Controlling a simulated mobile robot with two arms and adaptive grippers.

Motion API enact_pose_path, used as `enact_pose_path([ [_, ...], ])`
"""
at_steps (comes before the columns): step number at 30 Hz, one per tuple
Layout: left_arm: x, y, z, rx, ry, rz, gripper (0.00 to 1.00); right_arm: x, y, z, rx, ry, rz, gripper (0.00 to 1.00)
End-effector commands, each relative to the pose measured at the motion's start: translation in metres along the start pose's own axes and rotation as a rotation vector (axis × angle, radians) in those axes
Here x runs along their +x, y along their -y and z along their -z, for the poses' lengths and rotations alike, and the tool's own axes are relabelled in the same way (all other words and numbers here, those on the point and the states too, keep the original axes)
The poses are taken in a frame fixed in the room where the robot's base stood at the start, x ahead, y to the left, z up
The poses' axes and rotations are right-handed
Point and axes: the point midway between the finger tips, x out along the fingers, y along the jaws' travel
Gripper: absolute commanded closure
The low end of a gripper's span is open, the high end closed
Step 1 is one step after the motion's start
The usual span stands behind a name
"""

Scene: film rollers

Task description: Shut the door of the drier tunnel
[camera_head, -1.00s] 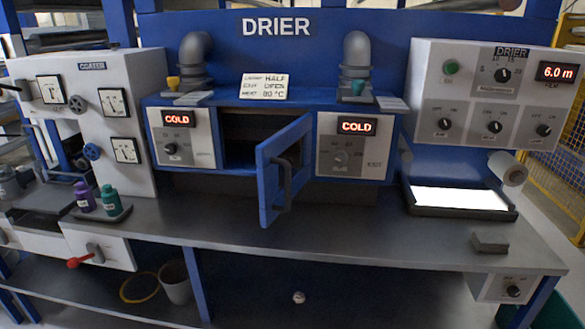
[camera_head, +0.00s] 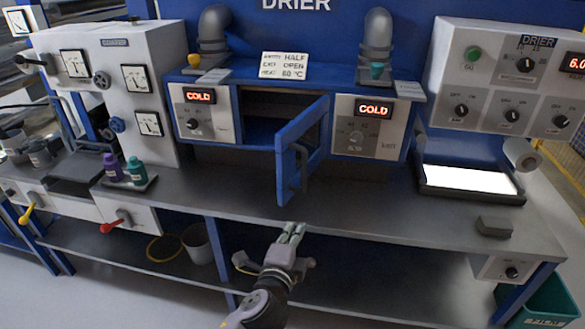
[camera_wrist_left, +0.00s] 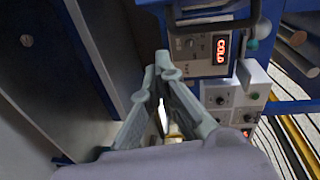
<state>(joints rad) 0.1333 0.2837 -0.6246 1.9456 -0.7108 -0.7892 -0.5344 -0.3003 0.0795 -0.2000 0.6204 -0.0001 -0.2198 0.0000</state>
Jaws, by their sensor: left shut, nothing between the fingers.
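The blue drier tunnel door (camera_head: 301,150) stands open, swung out toward me over the bench, with a dark bar handle (camera_head: 304,168) on its face. The tunnel opening (camera_head: 258,130) shows dark behind it, between two grey panels reading COLD. My left gripper (camera_head: 293,228) is shut and empty, at the bench's front edge, below and in front of the door, apart from it. In the left wrist view the shut fingers (camera_wrist_left: 163,62) point toward a COLD panel (camera_wrist_left: 205,48). My right gripper is out of view.
The bench top (camera_head: 380,205) is clear around the door. Purple (camera_head: 111,166) and green bottles (camera_head: 136,170) stand at left. A bright light tray (camera_head: 470,180) and a small grey block (camera_head: 494,226) lie at right. A bucket (camera_head: 197,244) sits on the lower shelf.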

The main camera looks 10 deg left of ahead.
Motion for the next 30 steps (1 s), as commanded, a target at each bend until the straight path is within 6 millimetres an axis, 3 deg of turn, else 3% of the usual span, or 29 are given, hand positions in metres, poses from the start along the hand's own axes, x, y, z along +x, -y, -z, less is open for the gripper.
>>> enact_pose_path([
  [1, -0.008, 0.033, 0.006, 0.024, -0.007, 0.054, 1.0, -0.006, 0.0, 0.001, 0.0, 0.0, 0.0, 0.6],
  [3, -0.016, 0.058, 0.01, 0.047, -0.009, 0.101, 1.0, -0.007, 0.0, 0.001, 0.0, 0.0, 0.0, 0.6],
  [6, -0.021, 0.075, 0.013, 0.062, -0.009, 0.135, 1.0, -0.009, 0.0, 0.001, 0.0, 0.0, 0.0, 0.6],
  [11, -0.007, 0.081, 0.013, 0.066, -0.008, 0.141, 1.0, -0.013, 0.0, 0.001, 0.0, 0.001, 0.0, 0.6],
  [24, 0.08, 0.093, 0.015, 0.064, -0.008, 0.138, 1.0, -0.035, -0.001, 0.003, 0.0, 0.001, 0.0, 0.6],
  [30, 0.084, 0.094, -0.015, 0.065, -0.009, 0.137, 1.0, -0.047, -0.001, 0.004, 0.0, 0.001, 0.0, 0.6],
])
